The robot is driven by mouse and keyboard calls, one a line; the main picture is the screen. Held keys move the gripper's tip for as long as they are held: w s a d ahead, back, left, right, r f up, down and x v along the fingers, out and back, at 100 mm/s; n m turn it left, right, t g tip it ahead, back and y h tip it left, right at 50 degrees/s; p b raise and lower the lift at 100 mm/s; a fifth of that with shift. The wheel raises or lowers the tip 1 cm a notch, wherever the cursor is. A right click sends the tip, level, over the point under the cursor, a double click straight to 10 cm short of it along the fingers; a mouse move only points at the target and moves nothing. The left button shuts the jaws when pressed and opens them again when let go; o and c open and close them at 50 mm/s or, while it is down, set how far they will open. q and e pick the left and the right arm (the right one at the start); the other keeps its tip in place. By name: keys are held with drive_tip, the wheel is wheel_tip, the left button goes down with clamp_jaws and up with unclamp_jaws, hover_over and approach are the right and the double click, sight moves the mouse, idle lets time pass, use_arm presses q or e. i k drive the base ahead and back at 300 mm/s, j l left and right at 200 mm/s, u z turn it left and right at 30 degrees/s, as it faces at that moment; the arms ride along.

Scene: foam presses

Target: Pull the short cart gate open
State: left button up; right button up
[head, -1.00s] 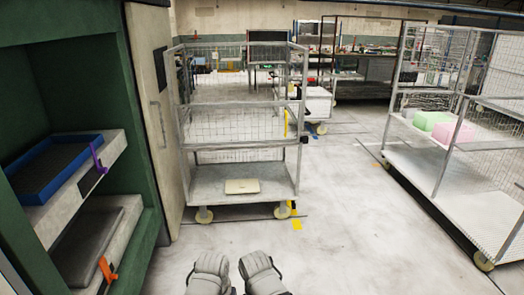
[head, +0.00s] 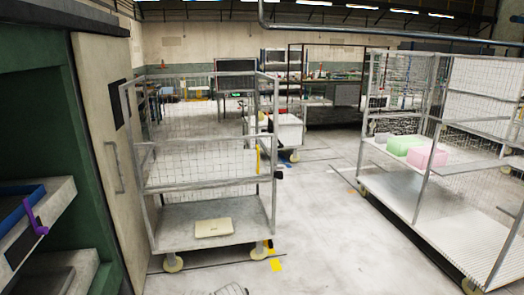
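The short mesh cart (head: 183,242) stands left of centre in the head view, beside the pale door. A mesh gate panel (head: 200,160) with a grey metal frame spans its front at mid height and looks closed. A yellow strip (head: 258,160) and a small black part (head: 278,173) sit at the cart's right post. A flat beige box (head: 214,228) lies on the bottom deck. Neither gripper's fingers are visible, and nothing of mine touches the cart.
A longer mesh cart (head: 425,215) at right carries green (head: 403,145) and pink (head: 427,157) blocks. The green press (head: 85,170) with a blue tray (head: 18,207) and a purple handle (head: 35,222) is at left. Clear floor (head: 325,240) lies between the carts.

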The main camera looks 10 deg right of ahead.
sight(136, 146)
drive_tip(key=i+l, duration=0.15)
drive_tip(key=i, duration=0.85)
drive_tip(key=i+l, duration=0.2)
drive_tip(key=i, duration=0.8)
drive_tip(key=i+l, duration=0.15)
drive_tip(key=i, duration=0.85)
drive_tip(key=l+z, duration=0.05)
